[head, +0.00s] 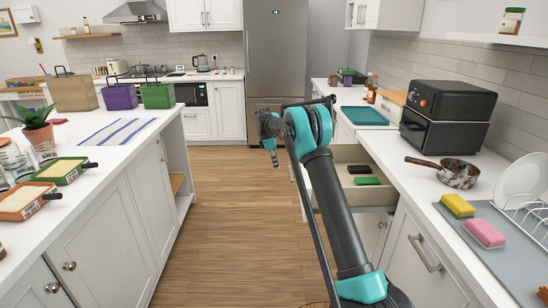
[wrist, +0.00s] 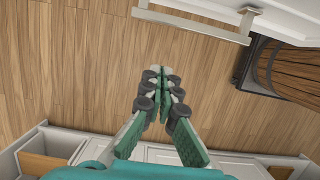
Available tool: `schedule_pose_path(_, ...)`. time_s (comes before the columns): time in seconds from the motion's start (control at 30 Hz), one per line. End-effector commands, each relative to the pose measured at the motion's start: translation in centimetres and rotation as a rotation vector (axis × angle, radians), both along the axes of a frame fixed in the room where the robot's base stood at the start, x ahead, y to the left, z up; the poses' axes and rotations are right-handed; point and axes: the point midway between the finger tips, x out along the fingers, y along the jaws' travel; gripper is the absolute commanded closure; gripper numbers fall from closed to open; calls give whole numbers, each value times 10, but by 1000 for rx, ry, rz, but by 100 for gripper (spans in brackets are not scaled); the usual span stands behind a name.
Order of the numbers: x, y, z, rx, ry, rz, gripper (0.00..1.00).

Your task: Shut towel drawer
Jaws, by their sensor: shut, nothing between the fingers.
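An open drawer (head: 349,179) juts out from the right-hand counter in the head view, its beige inside showing. A black item and a green item (head: 367,181) lie in it; I cannot tell whether they are towels. My arm hides part of the drawer. My gripper (head: 277,163) is over the aisle, left of the drawer, fingers pointing down. In the wrist view my gripper (wrist: 159,76) is shut and empty, its fingertips together. A silver bar handle (wrist: 190,26) on a white front lies beyond the fingertips, apart from them; I cannot tell for certain that it is this drawer's.
A wooden bin (wrist: 290,72) in a dark frame stands on the floor at the right of the wrist view. The island (head: 100,215) bounds the aisle at left. The right counter holds an air fryer (head: 446,115) and a pan (head: 457,175). The aisle floor (head: 225,210) is clear.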

Motion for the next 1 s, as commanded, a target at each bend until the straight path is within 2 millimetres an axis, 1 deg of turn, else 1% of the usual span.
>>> schedule_pose_path(0.03, 0, -3, -10, 0, 0, -1, 100)
schedule_pose_path(0.07, 0, -7, -11, 0, 0, -2, 100)
schedule_pose_path(0.1, 0, -15, -9, 0, -1, -3, 100)
schedule_pose_path(0.3, 0, -37, -9, 0, 0, -1, 100)
schedule_pose_path(0.43, 0, -42, -9, 0, 0, 0, 100)
schedule_pose_path(0.87, 0, -44, -9, 0, 0, 0, 100)
schedule_pose_path(1.0, 0, -54, -9, 0, 1, -1, 100)
